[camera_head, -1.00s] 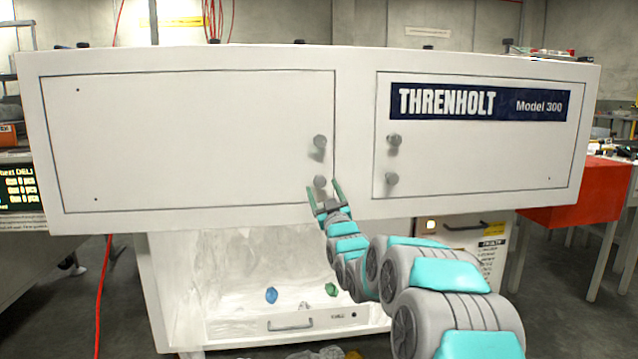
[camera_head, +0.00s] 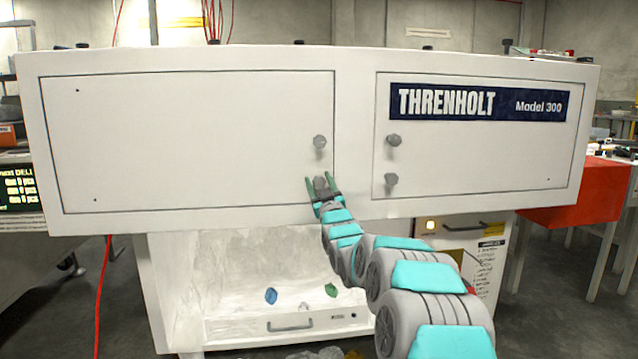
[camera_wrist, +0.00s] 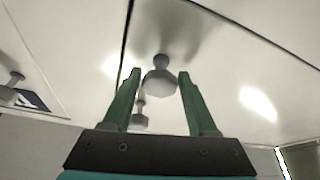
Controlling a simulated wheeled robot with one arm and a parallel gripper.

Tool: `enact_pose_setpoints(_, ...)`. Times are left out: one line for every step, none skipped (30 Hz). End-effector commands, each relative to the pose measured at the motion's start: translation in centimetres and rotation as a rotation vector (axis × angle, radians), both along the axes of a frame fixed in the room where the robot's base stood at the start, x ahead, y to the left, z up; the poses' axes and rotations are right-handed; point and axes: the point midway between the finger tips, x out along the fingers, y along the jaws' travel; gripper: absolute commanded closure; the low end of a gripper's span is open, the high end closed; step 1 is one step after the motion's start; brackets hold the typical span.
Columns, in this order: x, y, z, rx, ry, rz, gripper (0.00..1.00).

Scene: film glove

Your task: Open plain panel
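The plain panel (camera_head: 190,140) is the unmarked white door on the left of the cabinet front, and it sits flush and closed. It has two grey knobs near its right edge, an upper knob (camera_head: 320,142) and a lower knob (camera_head: 320,184). My gripper (camera_head: 319,181) is at the lower knob with its green fingers apart. In the wrist view my gripper (camera_wrist: 158,85) is open, with the lower knob (camera_wrist: 160,82) between the fingertips and a gap showing on each side. The upper knob (camera_wrist: 138,112) shows beyond it.
The right panel (camera_head: 480,160) carries a THRENHOLT Model 300 sign (camera_head: 480,102) and two knobs of its own. Below the cabinet is a white recess with a blue piece (camera_head: 271,295) and a green piece (camera_head: 331,290). A red-covered table (camera_head: 580,190) stands at right.

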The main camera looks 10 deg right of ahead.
Motion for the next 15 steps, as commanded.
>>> enact_pose_setpoints(0.00,0.00,0.00,0.000,0.000,0.000,0.48)
enact_pose_setpoints(0.00,-0.01,0.00,0.000,0.000,0.000,0.51)
enact_pose_setpoints(0.00,-0.01,0.00,0.000,0.000,0.000,0.56)
enact_pose_setpoints(0.00,0.00,0.00,0.000,0.000,0.000,0.59)
enact_pose_setpoints(0.00,0.00,0.01,0.000,0.000,0.000,0.62)
enact_pose_setpoints(0.00,0.00,0.01,0.000,0.000,0.000,0.67)
enact_pose_setpoints(0.00,-0.01,0.01,0.000,0.000,0.000,0.70)
enact_pose_setpoints(0.00,-0.01,0.01,0.000,0.000,0.000,0.74)
enact_pose_setpoints(-0.01,0.00,0.01,0.000,0.000,0.000,0.78)
enact_pose_setpoints(-0.01,0.00,0.01,0.000,0.000,0.000,0.81)
enact_pose_setpoints(-0.01,0.00,0.01,0.000,0.000,0.000,0.85)
enact_pose_setpoints(-0.01,0.00,0.01,0.000,0.000,0.000,0.89)
enact_pose_setpoints(-0.01,0.01,0.00,0.000,0.000,0.000,0.93)
enact_pose_setpoints(-0.01,0.01,0.00,0.000,0.000,0.000,0.96)
enact_pose_setpoints(-0.01,0.01,0.00,0.000,0.000,0.000,1.00)
